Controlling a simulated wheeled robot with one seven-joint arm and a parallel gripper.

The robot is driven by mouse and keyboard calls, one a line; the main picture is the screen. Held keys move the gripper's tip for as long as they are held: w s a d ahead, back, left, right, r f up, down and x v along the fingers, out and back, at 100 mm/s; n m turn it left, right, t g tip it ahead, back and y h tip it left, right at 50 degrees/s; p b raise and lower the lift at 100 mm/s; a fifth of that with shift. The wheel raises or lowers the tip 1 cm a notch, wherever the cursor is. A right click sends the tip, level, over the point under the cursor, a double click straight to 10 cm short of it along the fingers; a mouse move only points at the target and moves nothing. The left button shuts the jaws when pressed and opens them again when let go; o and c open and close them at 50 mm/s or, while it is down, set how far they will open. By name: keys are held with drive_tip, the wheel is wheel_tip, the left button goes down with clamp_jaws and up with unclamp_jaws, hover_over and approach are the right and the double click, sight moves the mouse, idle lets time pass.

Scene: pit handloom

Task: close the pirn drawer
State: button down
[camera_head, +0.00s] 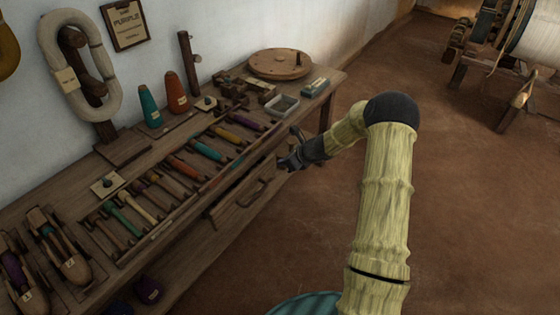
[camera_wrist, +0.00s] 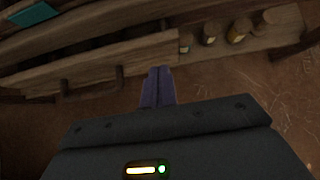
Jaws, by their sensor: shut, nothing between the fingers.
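The pirn drawer (camera_head: 231,210) is a brown wooden drawer under the front edge of the workbench. It stands somewhat out from the bench, with a dark gap showing behind its front board. A bar handle (camera_head: 252,193) is on the front. In the wrist view the handle (camera_wrist: 92,82) shows at the left, on a wooden board. My gripper (camera_head: 291,162) is beside the far right end of the drawer, apart from the handle. Its fingers (camera_wrist: 160,75) are shut together and empty. Whether the fingertips touch the wood is unclear.
The workbench (camera_head: 62,190) carries a rack of coloured pirns (camera_head: 184,167), shuttles (camera_head: 67,255), cones (camera_head: 176,91), a metal tray (camera_head: 282,105) and a round wooden disc (camera_head: 280,64). Small jars (camera_wrist: 238,31) show at the right in the wrist view.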

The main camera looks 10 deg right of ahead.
drive_tip(key=p+v, duration=0.2)
drive_tip(key=v, duration=0.9)
drive_tip(key=shift+s+d+f, duration=0.2)
drive_tip(key=shift+s+f, duration=0.05)
drive_tip(key=shift+f, duration=0.05)
